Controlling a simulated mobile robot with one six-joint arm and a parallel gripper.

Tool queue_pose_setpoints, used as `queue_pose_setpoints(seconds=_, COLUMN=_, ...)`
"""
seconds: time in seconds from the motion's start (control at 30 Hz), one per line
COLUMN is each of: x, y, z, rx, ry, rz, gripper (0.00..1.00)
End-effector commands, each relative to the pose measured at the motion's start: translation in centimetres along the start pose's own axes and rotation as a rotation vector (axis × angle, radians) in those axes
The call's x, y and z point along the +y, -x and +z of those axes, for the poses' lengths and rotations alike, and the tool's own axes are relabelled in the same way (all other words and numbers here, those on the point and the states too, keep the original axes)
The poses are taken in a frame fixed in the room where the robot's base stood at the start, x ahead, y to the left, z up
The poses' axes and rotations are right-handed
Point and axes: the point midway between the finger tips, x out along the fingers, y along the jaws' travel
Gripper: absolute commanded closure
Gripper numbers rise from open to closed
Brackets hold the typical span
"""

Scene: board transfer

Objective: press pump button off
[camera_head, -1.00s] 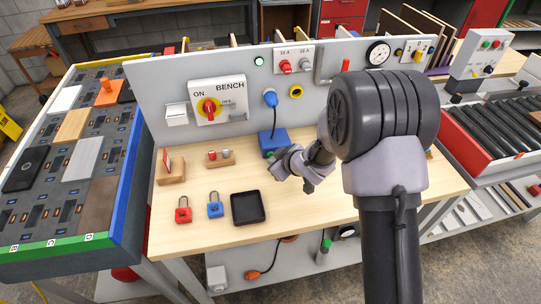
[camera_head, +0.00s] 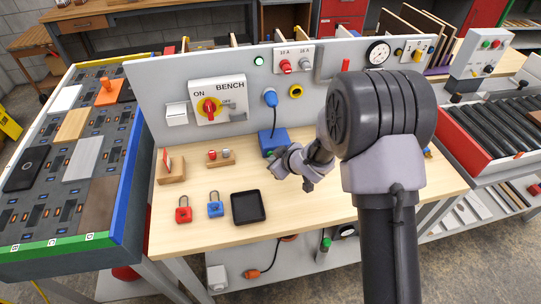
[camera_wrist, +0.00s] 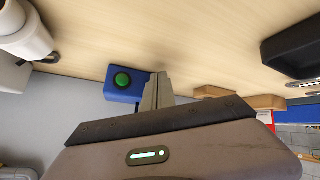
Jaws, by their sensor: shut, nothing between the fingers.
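The pump is a blue box (camera_head: 275,139) on the workbench against the grey panel, with a cable running up to a blue plug (camera_head: 270,98). In the wrist view the box (camera_wrist: 110,95) shows a round green button (camera_wrist: 122,80) on its face. My gripper (camera_head: 271,162) is just in front of the box in the head view and hides part of it. In the wrist view my gripper (camera_wrist: 158,76) is shut and empty, with its fingertips beside the box, just right of the green button. I see no contact with the button.
A red padlock (camera_head: 183,214), a blue padlock (camera_head: 215,209) and a black tray (camera_head: 247,207) lie on the bench. A small wooden block (camera_head: 221,158) stands left of my gripper.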

Motion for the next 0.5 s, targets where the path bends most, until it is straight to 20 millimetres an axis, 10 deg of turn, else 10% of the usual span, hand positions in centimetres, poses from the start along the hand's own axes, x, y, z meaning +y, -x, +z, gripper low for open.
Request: queue_pose_setpoints(seconds=0.5, x=-1.7, y=2.1, z=1.9, rx=0.0, ry=-0.001, rz=0.001, gripper=1.0)
